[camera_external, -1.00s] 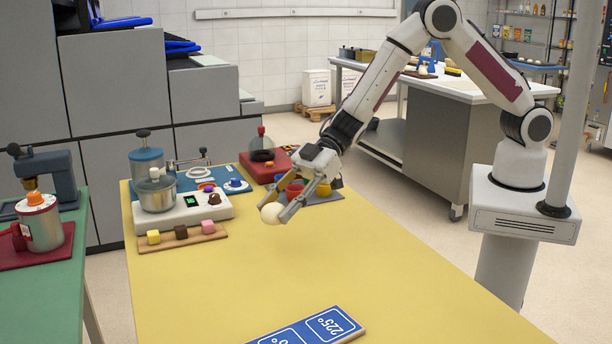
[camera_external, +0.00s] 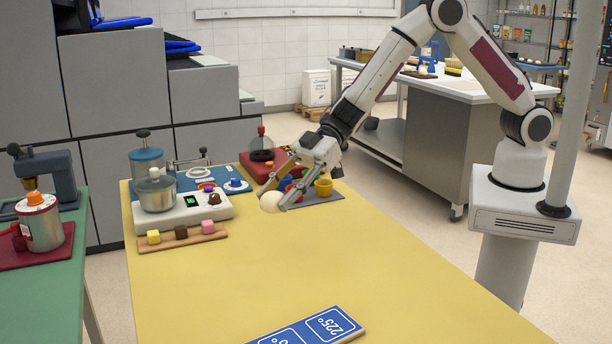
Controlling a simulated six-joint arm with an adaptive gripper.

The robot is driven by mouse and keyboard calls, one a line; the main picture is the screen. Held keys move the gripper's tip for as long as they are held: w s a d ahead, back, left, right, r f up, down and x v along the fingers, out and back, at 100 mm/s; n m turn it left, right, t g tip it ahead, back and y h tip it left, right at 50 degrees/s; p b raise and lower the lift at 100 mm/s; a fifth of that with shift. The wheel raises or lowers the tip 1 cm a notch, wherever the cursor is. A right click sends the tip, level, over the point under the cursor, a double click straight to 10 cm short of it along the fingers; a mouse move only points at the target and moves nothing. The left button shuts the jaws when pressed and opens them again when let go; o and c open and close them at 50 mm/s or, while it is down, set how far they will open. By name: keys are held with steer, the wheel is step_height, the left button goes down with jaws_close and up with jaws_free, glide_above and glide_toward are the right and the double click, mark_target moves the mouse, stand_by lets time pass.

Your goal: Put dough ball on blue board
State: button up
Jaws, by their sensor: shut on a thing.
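The dough ball (camera_external: 271,202) is pale cream and round. My gripper (camera_external: 273,197) is shut on it, with the ball between the fingertips, over the far part of the yellow table. Whether the ball is clear of the tabletop is hard to tell. A blue board with white-outlined panels, one reading 225° (camera_external: 330,324), lies at the table's front edge, partly cut off by the frame; no ball shows on its visible part. Another flat blue mat (camera_external: 231,187) lies at the far left under small items.
A white scale with a metal bowl (camera_external: 155,190) and a wooden strip of coloured cubes (camera_external: 182,236) stand at left. A grey mat with a yellow cup (camera_external: 323,188) and other cups lies behind my gripper. The yellow table's middle (camera_external: 270,275) is clear.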

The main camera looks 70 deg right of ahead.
steer(key=s+a+n+g, duration=0.1)
steer(key=s+a, duration=0.8)
steer(key=a, duration=0.3)
steer(key=s+a+r+n+g+y, duration=0.1)
steer(key=s+a+n+g, duration=0.1)
steer(key=s+a, duration=0.7)
steer(key=a, duration=0.3)
steer(key=shift+r+g, duration=0.25)
steer(key=shift+g, duration=0.05)
steer(key=shift+f, duration=0.1)
glide_above(321, 331)
steer(key=shift+f, duration=3.05)
steer(key=shift+f, duration=1.85)
steer(key=shift+f, duration=0.15)
